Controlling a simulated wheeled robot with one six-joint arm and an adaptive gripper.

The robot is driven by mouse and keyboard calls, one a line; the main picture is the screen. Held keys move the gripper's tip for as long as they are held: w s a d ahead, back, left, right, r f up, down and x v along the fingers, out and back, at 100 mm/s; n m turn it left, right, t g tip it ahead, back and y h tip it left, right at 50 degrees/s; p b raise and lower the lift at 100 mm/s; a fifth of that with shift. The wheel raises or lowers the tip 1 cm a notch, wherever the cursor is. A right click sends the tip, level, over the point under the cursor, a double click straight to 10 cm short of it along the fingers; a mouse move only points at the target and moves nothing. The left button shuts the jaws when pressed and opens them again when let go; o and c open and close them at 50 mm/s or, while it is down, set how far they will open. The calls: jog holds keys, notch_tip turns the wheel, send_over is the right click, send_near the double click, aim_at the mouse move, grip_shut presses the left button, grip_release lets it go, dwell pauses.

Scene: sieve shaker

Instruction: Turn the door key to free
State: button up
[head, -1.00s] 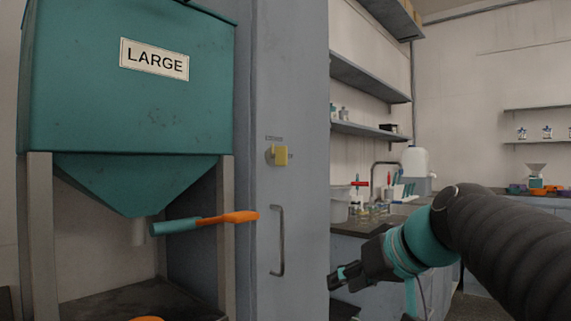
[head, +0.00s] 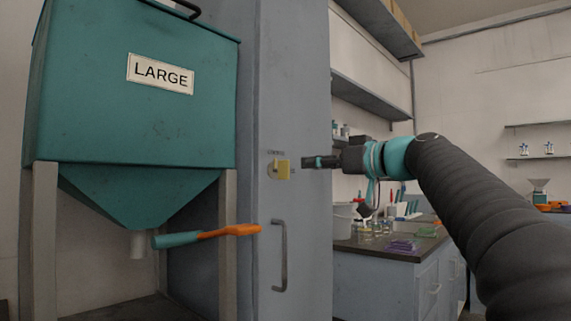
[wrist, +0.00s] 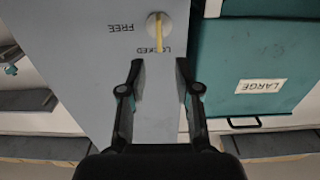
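The yellow door key (head: 283,170) sits in a round plate on the grey cabinet door, above the door handle. In the wrist view the key (wrist: 158,32) is a narrow yellow bar in line with the LOCKED label (wrist: 152,50), which it partly covers. The FREE label (wrist: 125,29) is off to the picture's left. My gripper (head: 306,162) is just right of the key in the head view, apart from it. In the wrist view my gripper (wrist: 160,66) is open and empty, its fingers short of the key and either side of its line.
A vertical bar handle (head: 281,256) is below the key. A bench (head: 385,245) with lab items stands at right.

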aim_at(289, 165)
jog(key=p+x, duration=0.2)
jog(key=x, duration=0.7)
jog(key=shift+w+a, duration=0.15)
